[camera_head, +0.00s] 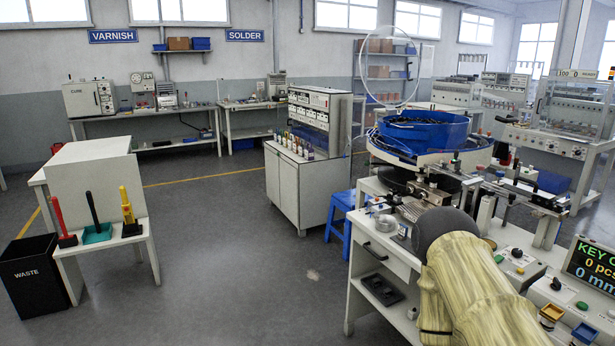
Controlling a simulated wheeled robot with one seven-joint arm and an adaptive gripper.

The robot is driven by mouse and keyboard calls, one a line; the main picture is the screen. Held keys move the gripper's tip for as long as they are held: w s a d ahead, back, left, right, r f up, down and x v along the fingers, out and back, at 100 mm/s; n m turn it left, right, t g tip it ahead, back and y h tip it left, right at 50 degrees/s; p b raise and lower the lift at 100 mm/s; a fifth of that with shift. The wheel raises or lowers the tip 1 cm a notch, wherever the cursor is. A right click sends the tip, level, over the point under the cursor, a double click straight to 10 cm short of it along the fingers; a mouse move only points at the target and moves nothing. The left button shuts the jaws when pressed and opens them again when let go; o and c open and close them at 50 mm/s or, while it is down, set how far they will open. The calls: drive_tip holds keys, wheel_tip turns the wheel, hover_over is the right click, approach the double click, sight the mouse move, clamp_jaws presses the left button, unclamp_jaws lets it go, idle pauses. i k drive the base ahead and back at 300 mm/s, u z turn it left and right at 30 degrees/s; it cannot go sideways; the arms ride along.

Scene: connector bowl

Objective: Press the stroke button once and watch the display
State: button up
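My arm, in a pale yellow cover with a dark grey joint, reaches in from the bottom right. I cannot make out my gripper beyond it.
A blue bowl feeder (425,132) stands behind my arm on the white bench (382,246). A blue stool (340,222) stands left of the bench. The floor at the centre left is free.

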sight(582, 306)
drive_tip(key=z, duration=1.05)
